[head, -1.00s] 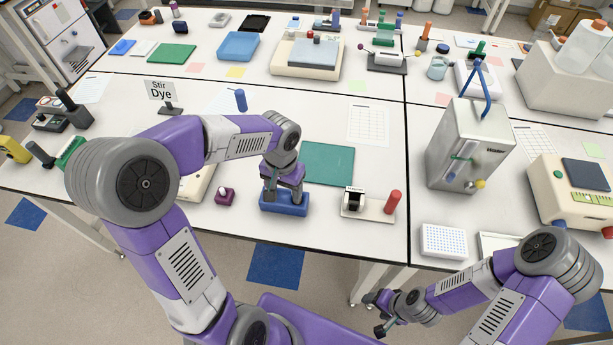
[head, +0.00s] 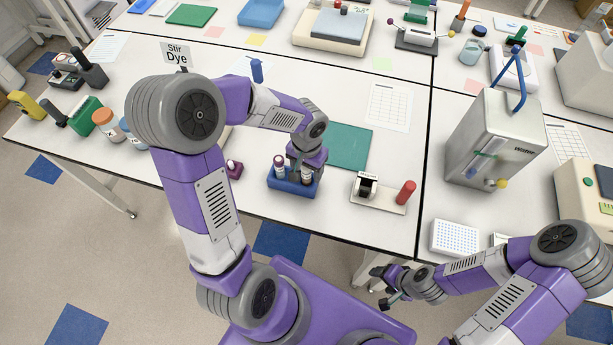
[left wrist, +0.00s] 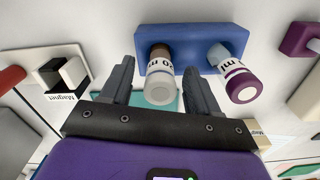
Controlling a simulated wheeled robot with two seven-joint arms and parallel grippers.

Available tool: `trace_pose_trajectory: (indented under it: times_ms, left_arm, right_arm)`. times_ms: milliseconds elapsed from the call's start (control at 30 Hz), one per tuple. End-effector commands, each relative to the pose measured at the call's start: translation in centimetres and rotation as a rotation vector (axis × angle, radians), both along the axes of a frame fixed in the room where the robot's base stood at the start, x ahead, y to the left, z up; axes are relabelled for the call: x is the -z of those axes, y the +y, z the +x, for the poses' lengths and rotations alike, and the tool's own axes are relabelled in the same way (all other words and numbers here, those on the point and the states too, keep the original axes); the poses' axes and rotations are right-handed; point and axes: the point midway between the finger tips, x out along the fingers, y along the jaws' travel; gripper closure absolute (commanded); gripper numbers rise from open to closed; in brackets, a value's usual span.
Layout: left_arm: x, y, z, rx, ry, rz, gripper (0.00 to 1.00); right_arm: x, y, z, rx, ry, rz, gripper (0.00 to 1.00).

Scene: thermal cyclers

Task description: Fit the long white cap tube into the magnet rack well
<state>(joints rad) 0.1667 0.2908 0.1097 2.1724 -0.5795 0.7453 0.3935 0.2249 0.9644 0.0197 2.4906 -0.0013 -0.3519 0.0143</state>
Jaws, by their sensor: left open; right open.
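A blue rack (head: 283,186) stands near the table's front edge and holds two upright tubes. One is a white-capped tube (left wrist: 160,82). The other, with a maroon-ringed white cap (left wrist: 240,85), is at the rack's left end in the head view (head: 279,166). My left gripper (head: 305,172) is open over the rack's right end. In the left wrist view its fingers (left wrist: 161,72) stand either side of the white-capped tube, with gaps showing. The magnet rack (head: 367,186), a black and white block labelled "Magnet", is right of the blue rack. My right gripper (head: 382,288) is open and empty, off the table's front.
A red cylinder (head: 405,192) stands on the magnet rack's base plate. A small maroon block (head: 234,170) is left of the blue rack. A green mat (head: 348,146) lies behind. A grey metal box (head: 493,140) stands to the right.

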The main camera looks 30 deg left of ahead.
Motion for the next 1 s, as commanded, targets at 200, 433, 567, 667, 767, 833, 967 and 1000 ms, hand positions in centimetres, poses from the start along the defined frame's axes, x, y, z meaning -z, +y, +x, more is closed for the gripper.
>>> trace_pose_trajectory:
  times_ms: [200,433,567,667,767,833,967,1000]
  left_arm:
    - [-0.1,0.0,0.0,0.0,0.0,0.0,0.5]
    - [-0.1,0.0,0.0,0.0,0.0,0.0,0.85]
    - [-0.1,0.0,0.0,0.0,-0.001,0.0,0.98]
    - [-0.1,0.0,0.0,0.0,0.0,0.0,0.99]
    - [-0.3,0.0,0.0,0.0,-0.001,0.0,0.99]
    - [-0.9,0.0,0.1,0.0,-0.003,0.001,0.99]
    - [-3.2,0.0,0.1,0.001,-0.006,0.001,0.99]
    - [-4.0,0.0,0.1,0.0,-0.008,0.001,0.99]
  right_arm:
    - [0.0,0.0,0.0,0.0,0.0,0.0,0.33]
    - [0.0,0.0,0.0,0.0,0.0,0.0,0.33]
    - [0.0,0.0,0.0,0.0,0.0,0.0,0.33]
    - [0.0,0.0,0.0,0.0,0.0,0.0,0.33]
    - [-0.1,0.0,0.0,0.0,0.0,0.0,0.33]
    - [-0.2,0.0,0.0,0.0,0.0,0.0,0.33]
    - [-0.6,0.0,0.0,0.0,0.0,0.0,0.33]
    - [-0.8,0.0,0.0,0.0,0.0,0.0,0.33]
